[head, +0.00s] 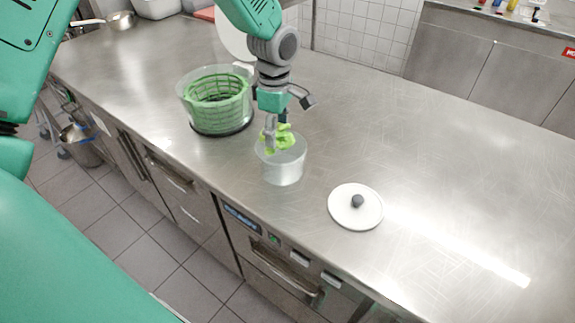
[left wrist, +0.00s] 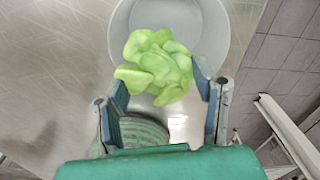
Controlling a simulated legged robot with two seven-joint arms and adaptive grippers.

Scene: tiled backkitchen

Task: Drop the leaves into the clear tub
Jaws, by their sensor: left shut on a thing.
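The clear tub (head: 283,170) stands on the steel counter, in front of a salad spinner. My left gripper (head: 277,134) points down over the tub's opening. It is shut on a bunch of light green leaves (head: 284,142), which sits at about the tub's rim. In the left wrist view the leaves (left wrist: 155,65) show at the fingertips (left wrist: 163,82), with the tub's round rim (left wrist: 222,25) around and behind them. The tub's floor is partly hidden by the leaves and gripper. My right gripper is not in view.
The salad spinner with a green basket (head: 218,88) stands close behind and left of the tub. A white lid with a dark knob (head: 355,206) lies to the right. A pan (head: 120,20) is at the far left. The counter's right side is clear.

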